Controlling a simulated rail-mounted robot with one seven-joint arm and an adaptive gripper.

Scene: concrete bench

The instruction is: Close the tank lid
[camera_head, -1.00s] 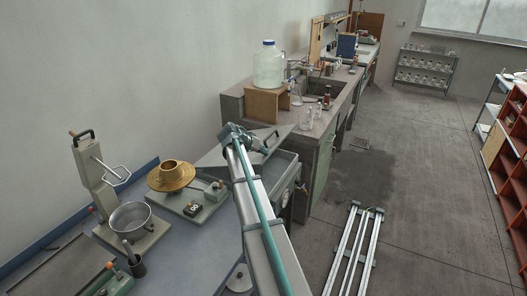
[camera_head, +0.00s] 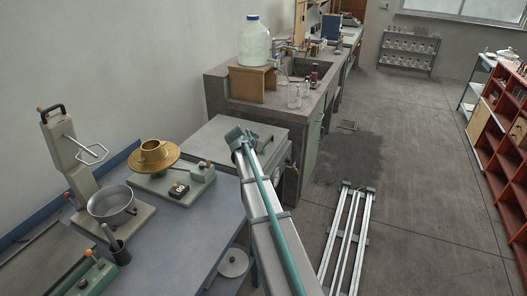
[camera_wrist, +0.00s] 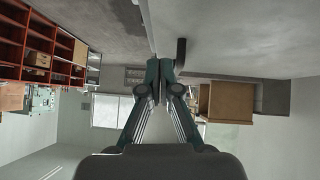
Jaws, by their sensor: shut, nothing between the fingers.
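The tank (camera_head: 284,165) is a grey box set at the far end of the blue-grey bench. Its lid (camera_head: 215,140) lies down flat over the top, as far as I can see; my arm covers part of the lid's right side. In the wrist view, my gripper (camera_wrist: 159,78) is shut and empty, with its fingertips together. A dark bar (camera_wrist: 181,52), which looks like the lid's handle, stands close beside the fingertips. I cannot tell whether they touch. In the head view, the fingers are hidden at the arm's end.
A wooden stand (camera_head: 252,84) with a large glass jug (camera_head: 254,45) is on the concrete bench behind the tank. A brass-coloured device (camera_head: 153,157) and a metal bowl (camera_head: 111,203) stand on the left bench. Floor to the right is mostly clear, with metal rails (camera_head: 345,240) on it.

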